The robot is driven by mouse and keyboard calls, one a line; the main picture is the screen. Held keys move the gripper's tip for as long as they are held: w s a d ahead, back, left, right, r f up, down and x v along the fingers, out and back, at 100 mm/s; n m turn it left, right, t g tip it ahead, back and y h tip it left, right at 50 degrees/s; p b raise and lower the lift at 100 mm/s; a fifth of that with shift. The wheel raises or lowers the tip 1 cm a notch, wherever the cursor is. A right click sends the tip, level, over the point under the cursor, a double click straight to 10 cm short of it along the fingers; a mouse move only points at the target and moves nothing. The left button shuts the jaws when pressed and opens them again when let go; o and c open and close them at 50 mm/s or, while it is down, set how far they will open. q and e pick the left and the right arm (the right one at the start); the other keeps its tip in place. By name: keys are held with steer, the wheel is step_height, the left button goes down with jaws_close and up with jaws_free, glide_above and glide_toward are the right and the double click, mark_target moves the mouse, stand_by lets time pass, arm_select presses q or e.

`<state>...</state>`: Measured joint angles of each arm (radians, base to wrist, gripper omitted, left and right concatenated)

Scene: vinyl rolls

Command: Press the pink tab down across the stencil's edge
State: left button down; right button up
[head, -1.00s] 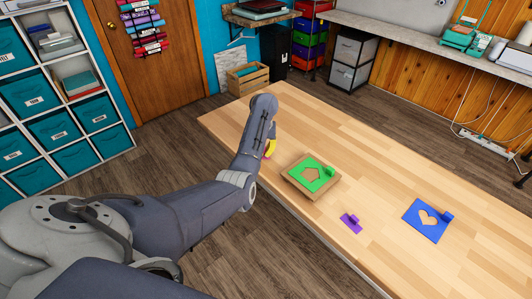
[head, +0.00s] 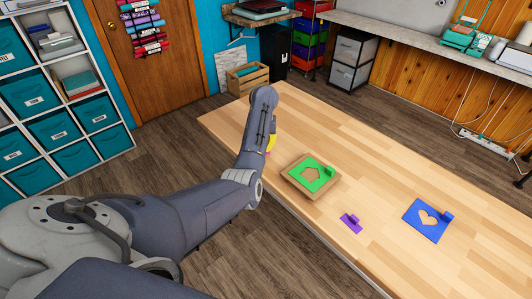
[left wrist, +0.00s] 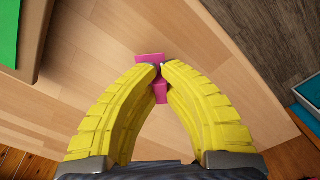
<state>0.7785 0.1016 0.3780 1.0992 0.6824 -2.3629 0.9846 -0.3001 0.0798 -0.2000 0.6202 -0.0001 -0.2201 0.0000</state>
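The pink tab (left wrist: 160,92) is between the fingertips of my left gripper (left wrist: 161,72) in the left wrist view. The yellow fingers close on its middle, with a flat pink part beyond the tips. In the head view the left gripper (head: 271,143) is mostly hidden behind my arm, at the table's left side. A green stencil (head: 323,184) with a house-shaped cutout lies on a brown board (head: 296,187) to its right; its edge also shows in the left wrist view (left wrist: 8,35). A blue stencil (head: 418,227) with a heart cutout lies farther right. My right gripper is not in view.
A purple tab (head: 350,222) lies on the wooden table (head: 400,165) between the two stencils, near the front edge. The table behind the stencils is clear. A wooden crate (head: 248,78) stands on the floor beyond the table.

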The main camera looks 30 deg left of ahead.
arm_select(q)
steer(key=shift+r, duration=2)
steer(key=shift+r, duration=0.1)
